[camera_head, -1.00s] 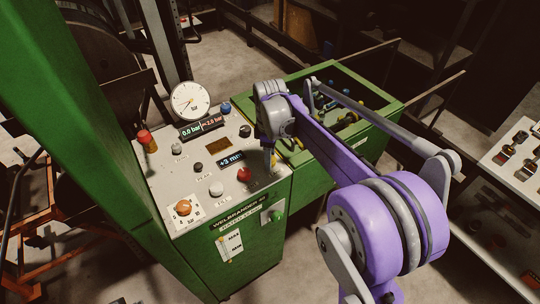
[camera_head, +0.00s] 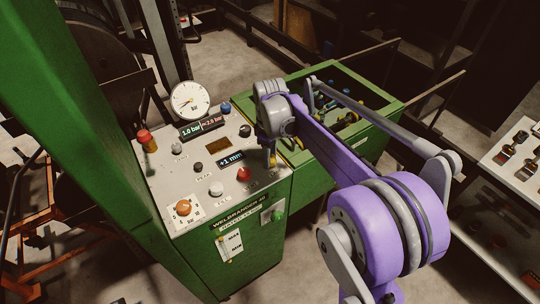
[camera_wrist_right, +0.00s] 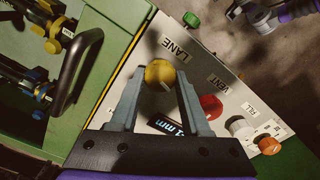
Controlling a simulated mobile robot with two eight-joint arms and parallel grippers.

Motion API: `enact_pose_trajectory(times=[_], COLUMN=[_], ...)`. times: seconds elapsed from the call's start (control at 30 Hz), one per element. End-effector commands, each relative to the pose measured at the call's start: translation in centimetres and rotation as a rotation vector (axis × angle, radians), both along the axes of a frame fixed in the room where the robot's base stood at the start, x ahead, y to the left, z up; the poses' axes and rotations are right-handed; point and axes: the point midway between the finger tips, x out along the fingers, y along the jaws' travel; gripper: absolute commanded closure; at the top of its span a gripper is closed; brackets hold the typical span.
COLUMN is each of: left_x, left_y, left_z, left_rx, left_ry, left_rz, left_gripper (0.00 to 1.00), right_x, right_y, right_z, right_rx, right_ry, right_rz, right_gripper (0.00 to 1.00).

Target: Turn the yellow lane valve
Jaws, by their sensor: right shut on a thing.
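The yellow lane valve knob (camera_wrist_right: 160,74) sits beside the LANE label (camera_wrist_right: 178,48) on the pale control panel. My right gripper (camera_wrist_right: 160,80) has one finger on each side of the knob and is shut on it. In the head view the right gripper (camera_head: 271,158) reaches down to the panel's right edge, and the knob is mostly hidden there. The small display (camera_head: 231,161) reads +1 mm. The pressure display (camera_head: 203,127) reads 1.0 bar beside 2.0 bar. My left gripper does not show.
The red VENT knob (camera_wrist_right: 211,106) stands close beside the right finger. A black handle (camera_wrist_right: 76,68) rises by the open green trough. A round gauge (camera_head: 190,100) stands behind.

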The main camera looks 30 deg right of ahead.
Motion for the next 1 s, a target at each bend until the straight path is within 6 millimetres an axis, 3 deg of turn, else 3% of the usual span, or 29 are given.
enact_pose_trajectory(times=[1.0], left_x=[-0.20], left_y=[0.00], left_z=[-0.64], left_rx=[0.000], left_ry=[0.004], left_rz=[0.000], left_gripper=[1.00], right_x=[0.00], right_y=[-0.02], right_z=[0.02], right_rx=[-0.001], right_ry=[0.000], right_rz=[-0.958], right_gripper=[1.00])
